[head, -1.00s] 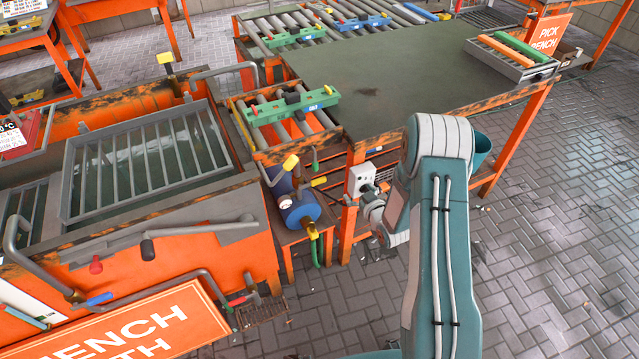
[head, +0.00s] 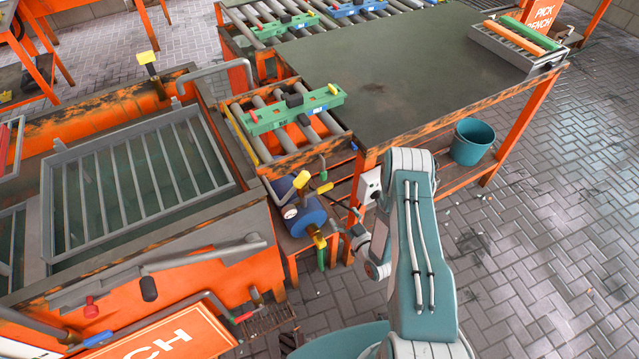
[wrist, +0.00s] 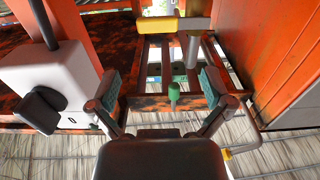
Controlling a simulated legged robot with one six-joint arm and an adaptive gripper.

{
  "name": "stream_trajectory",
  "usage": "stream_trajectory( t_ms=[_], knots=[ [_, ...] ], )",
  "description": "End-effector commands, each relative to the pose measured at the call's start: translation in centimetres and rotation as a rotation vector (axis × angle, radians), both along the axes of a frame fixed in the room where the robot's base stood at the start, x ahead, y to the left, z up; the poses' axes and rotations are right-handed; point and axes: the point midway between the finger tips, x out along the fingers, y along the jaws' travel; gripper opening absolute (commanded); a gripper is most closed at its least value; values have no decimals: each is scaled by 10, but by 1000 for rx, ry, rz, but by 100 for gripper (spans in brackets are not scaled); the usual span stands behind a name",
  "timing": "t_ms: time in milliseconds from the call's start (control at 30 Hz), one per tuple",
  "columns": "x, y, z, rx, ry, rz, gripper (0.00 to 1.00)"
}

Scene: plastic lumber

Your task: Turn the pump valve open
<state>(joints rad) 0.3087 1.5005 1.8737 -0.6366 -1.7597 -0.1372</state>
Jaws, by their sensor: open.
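The blue pump (head: 308,217) sits low on an orange stand between the tank and the bench. A yellow-handled lever (head: 303,183), another yellow handle (head: 324,188) and a yellow fitting (head: 319,240) are around it; I cannot tell which is the pump valve. In the wrist view, a yellow handle (wrist: 176,25) on a grey stem is ahead, above the fingertips. A green-tipped part (wrist: 174,92) shows between the fingers. My gripper (wrist: 158,88) is open and empty, apart from the yellow handle. In the head view my arm partly hides it.
A white box (wrist: 48,85) with a black knob or plug is close at the left in the wrist view. An orange panel (wrist: 268,60) bounds the right. A teal bucket (head: 472,141) stands under the bench. Paved floor at right is clear.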

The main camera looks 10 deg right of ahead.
Motion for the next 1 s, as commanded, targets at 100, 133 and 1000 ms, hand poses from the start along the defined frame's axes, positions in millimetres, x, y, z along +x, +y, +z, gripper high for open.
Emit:
stream_trajectory(
  t_ms=[100,133,1000],
  knots=[
    [6,1,0,2,-3,1,100],
    [9,2,0,2,-3,2,100],
    [103,33,-1,0,0,-1,100]
  ],
)
